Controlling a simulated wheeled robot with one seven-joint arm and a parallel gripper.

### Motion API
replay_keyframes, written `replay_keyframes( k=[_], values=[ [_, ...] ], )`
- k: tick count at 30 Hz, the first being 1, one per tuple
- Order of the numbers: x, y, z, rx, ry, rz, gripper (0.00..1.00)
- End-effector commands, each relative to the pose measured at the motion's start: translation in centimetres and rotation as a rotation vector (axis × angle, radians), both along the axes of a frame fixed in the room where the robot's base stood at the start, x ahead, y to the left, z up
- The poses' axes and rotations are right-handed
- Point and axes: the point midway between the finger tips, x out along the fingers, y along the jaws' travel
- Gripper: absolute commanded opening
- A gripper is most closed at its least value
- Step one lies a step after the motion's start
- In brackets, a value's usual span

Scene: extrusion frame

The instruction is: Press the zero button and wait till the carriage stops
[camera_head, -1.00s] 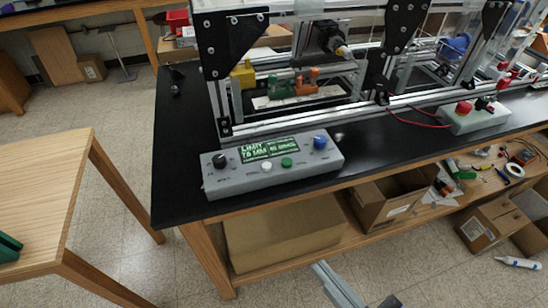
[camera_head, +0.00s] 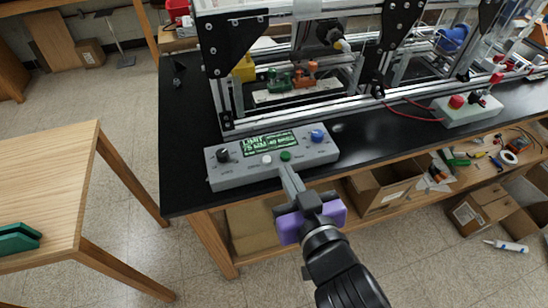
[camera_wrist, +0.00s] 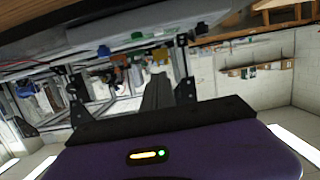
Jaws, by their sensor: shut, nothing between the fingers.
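A grey control box (camera_head: 240,176) lies along the front edge of the black bench. It has a green-lit display (camera_head: 268,145) reading "LIMIT 75 MM", a black knob (camera_head: 222,155), a white button (camera_head: 266,160), a green button (camera_head: 285,156) and a blue knob (camera_head: 317,135). The button labels are too small to read. My gripper (camera_head: 287,168) is shut and empty, its tips just in front of the box below the green button; I cannot tell whether they touch. In the wrist view my gripper (camera_wrist: 157,84) points towards the tilted box. I cannot tell which part is the carriage.
The aluminium extrusion frame (camera_head: 228,122) stands behind the box, holding green and orange parts (camera_head: 291,79). A box with a red button (camera_head: 456,102) sits at the right. A wooden table (camera_head: 60,170) stands at left.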

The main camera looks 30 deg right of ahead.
Motion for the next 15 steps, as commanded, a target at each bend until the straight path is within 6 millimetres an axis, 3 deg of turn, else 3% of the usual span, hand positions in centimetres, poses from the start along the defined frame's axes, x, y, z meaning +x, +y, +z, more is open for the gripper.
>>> replay_keyframes(
  k=[15],
  values=[
    [0.73,-0.29,-0.25,0.013,0.002,-0.005,0.0]
  ],
)
